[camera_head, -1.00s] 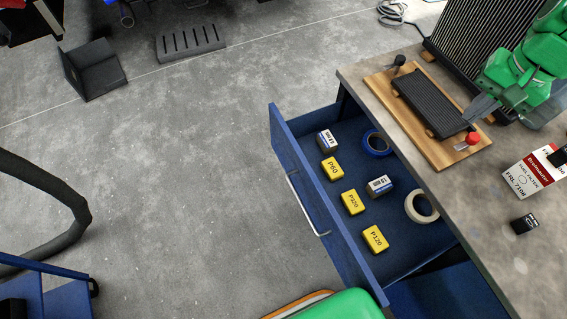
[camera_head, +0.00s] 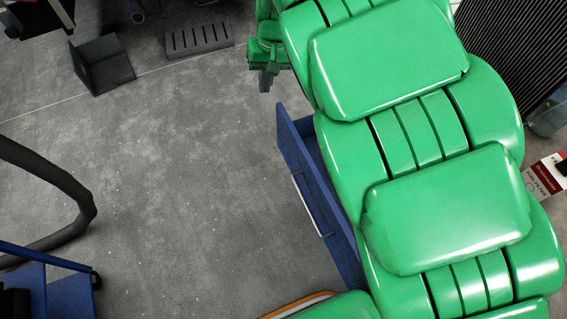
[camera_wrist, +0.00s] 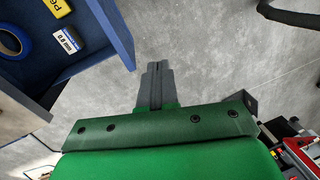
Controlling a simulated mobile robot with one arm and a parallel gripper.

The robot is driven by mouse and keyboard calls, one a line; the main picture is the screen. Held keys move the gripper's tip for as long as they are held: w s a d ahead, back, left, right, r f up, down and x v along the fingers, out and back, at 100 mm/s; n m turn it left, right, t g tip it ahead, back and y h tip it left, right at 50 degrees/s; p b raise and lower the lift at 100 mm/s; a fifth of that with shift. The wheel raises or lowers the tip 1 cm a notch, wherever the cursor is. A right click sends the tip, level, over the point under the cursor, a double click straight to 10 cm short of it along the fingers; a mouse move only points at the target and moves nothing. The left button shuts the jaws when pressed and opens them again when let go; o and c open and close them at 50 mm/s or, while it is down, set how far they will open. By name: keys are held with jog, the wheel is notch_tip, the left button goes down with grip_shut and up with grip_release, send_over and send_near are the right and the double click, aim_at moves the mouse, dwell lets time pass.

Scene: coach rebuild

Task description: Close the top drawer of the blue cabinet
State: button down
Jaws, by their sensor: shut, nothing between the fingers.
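The blue top drawer (camera_head: 318,200) stands pulled out from the cabinet. Its front panel and pale bar handle (camera_head: 307,205) show in the head view, but my green arm hides its inside and the cabinet body. In the wrist view the open drawer (camera_wrist: 108,32) is at the upper left. My gripper (camera_head: 264,88) is shut and empty, just past the drawer's far end, over the floor side of its front. In the wrist view the gripper (camera_wrist: 157,67) points up the picture, right of the drawer front and apart from it.
In the drawer lie a yellow box (camera_wrist: 62,8), a small battery-like box (camera_wrist: 67,41) and a blue tape roll (camera_wrist: 12,42). Grey floor is clear left of the drawer. A black hose (camera_head: 70,190) and a slotted grey block (camera_head: 199,40) lie farther off.

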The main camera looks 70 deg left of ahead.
jog(key=s+f+n+h, duration=0.1)
jog(key=s+f+n, duration=0.1)
jog(key=s+f, duration=0.3)
jog(key=s+d+f+n+t+h, duration=0.2)
jog(key=d+f+n+t+h, duration=0.3)
jog(key=f, duration=0.6)
jog(key=n+t, duration=0.8)
jog(key=t, duration=0.3)
send_near(293, 161)
jog(key=s+d, duration=0.3)
jog(key=d, duration=0.2)
jog(key=s+a+f+n+t+y, duration=0.1)
jog(key=s+f+n+t+y, duration=0.25)
jog(key=s+n+y, duration=0.2)
jog(key=shift+m+t, duration=0.25)
jog(key=shift+t, duration=0.1)
jog(key=w, duration=1.4)
jog(key=shift+w+a+r, duration=0.15)
jog(key=shift+a+r, duration=0.1)
jog(key=shift+r, duration=0.15)
jog(key=w, duration=2.3)
jog(key=shift+w, duration=0.75)
